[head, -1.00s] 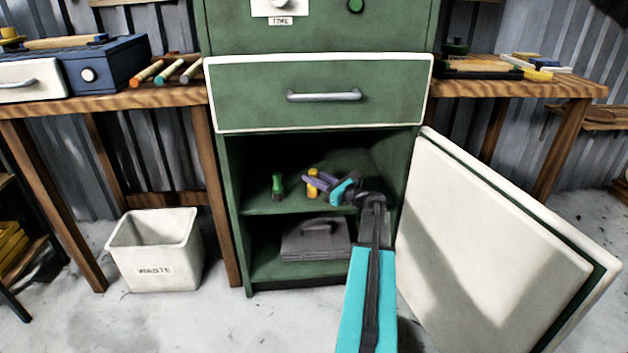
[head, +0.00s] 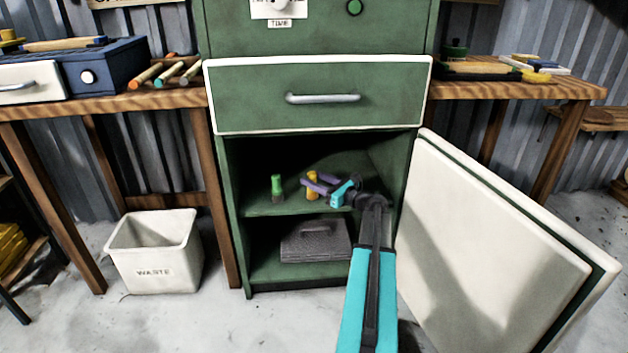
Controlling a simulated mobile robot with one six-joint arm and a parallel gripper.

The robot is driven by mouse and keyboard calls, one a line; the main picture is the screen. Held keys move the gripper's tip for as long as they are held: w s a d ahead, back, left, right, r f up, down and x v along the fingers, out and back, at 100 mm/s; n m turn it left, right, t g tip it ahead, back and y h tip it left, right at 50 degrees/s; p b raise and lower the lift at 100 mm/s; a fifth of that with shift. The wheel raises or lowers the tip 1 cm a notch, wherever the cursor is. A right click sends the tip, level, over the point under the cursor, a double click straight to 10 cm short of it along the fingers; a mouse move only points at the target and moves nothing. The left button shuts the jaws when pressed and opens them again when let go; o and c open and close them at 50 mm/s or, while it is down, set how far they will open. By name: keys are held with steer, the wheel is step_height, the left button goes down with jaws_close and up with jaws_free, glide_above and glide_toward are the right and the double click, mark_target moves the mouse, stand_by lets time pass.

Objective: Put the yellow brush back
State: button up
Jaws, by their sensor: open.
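The yellow brush (head: 312,187) stands upright on the upper shelf (head: 262,209) inside the open green cabinet. My gripper (head: 312,186), with purple fingers and a teal wrist, reaches into the cabinet from the right. Its jaws are open and lie at the yellow brush, which shows between or just behind the fingers. I cannot tell whether a finger touches it. The lower end of the brush shows below the fingers. A green brush (head: 277,187) stands upright on the same shelf, to the left and apart from my gripper.
The cabinet door (head: 500,240) hangs open at the right, close beside my arm. A grey case with a handle (head: 315,243) sits on the lower shelf. The shut drawer (head: 320,95) is above the opening. A white waste bin (head: 155,255) stands on the floor at the left.

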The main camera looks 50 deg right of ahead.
steer(key=s+p, duration=0.3)
steer(key=s, duration=0.8)
steer(key=shift+s+d, duration=0.25)
steer(key=shift+d, duration=0.2)
